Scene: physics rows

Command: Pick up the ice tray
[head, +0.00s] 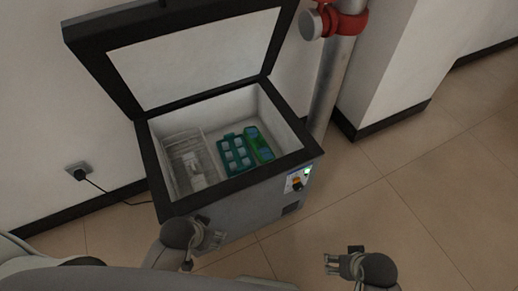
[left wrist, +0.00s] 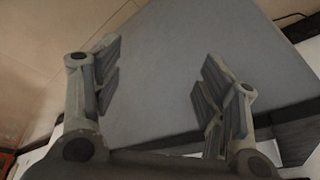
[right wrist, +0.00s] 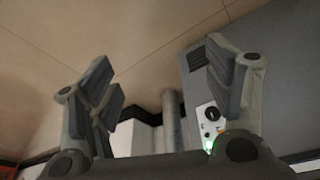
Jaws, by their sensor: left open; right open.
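The ice tray (head: 236,153) is teal with several pale cubes in it. It lies inside the open chest freezer (head: 215,240), near the middle of its floor. My left gripper (head: 216,240) is open and empty, outside the freezer by its front wall. It also shows open in the left wrist view (left wrist: 155,85), facing the grey freezer side. My right gripper (head: 332,264) is open and empty, in front and to the right of the freezer, over the floor. It also shows open in the right wrist view (right wrist: 160,95). Neither gripper touches the tray.
A green and blue item (head: 259,146) lies right beside the tray. A clear wire-like basket (head: 188,160) fills the freezer's left part. The raised lid (head: 195,60) stands open at the back. A pipe with a red valve (head: 345,24) rises behind right. Floor at right is clear.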

